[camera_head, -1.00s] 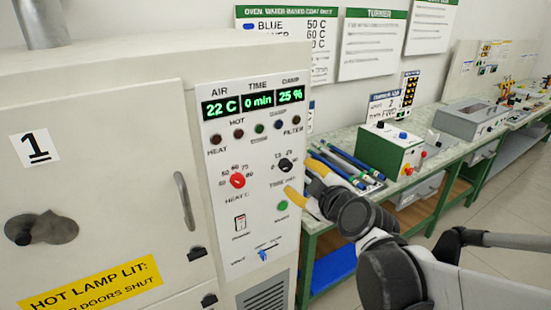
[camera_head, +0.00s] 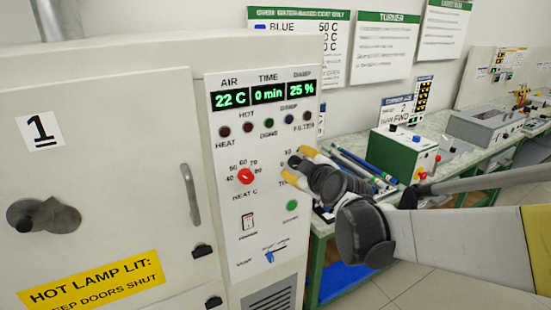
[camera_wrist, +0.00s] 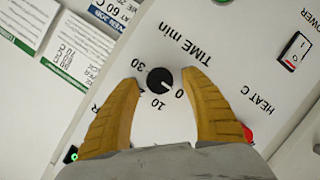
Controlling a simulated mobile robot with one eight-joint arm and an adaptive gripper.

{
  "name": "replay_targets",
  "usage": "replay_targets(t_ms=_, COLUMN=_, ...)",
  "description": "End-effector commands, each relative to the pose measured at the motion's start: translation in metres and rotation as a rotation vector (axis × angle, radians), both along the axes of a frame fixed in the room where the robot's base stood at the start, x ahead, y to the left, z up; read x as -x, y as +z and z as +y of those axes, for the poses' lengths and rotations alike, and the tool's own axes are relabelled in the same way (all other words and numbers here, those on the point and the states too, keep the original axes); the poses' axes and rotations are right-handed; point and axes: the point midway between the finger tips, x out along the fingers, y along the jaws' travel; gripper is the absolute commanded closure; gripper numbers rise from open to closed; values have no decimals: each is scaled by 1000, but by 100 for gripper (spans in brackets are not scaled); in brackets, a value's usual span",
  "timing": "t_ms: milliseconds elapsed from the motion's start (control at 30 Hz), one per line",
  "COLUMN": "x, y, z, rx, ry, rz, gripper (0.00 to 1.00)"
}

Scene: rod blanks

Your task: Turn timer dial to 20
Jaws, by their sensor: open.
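The timer dial is a black knob (camera_wrist: 160,81) with a white pointer mark, on the oven's white panel (camera_wrist: 150,40). In the wrist view it sits between the yellow fingertips of my gripper (camera_wrist: 166,80), with a gap on each side. The scale reads 0, 10 and 30; the 20 is not clearly seen. The pointer faces the 0. In the head view my gripper (camera_head: 294,163) is open at the panel and largely covers the dial. The time display (camera_head: 268,93) reads 0 min.
The red heat dial (camera_head: 245,176) is left of my gripper, and a green button (camera_head: 292,205) is below it. A rocker switch (camera_head: 248,222) and blue lever (camera_head: 269,256) are lower. A bench with a green box (camera_head: 397,152) stands to the right.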

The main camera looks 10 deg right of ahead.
Motion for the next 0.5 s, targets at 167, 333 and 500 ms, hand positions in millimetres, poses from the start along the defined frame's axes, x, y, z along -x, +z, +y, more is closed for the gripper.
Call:
replay_targets(t_ms=167, x=0, y=0, z=0, rx=0, ry=0, rz=0, gripper=84)
replay_targets(t_ms=333, x=0, y=0, z=0, rx=0, ry=0, rz=0, gripper=100)
replay_targets(t_ms=500, x=0, y=0, z=0, rx=-4, ry=-1, rz=0, gripper=100)
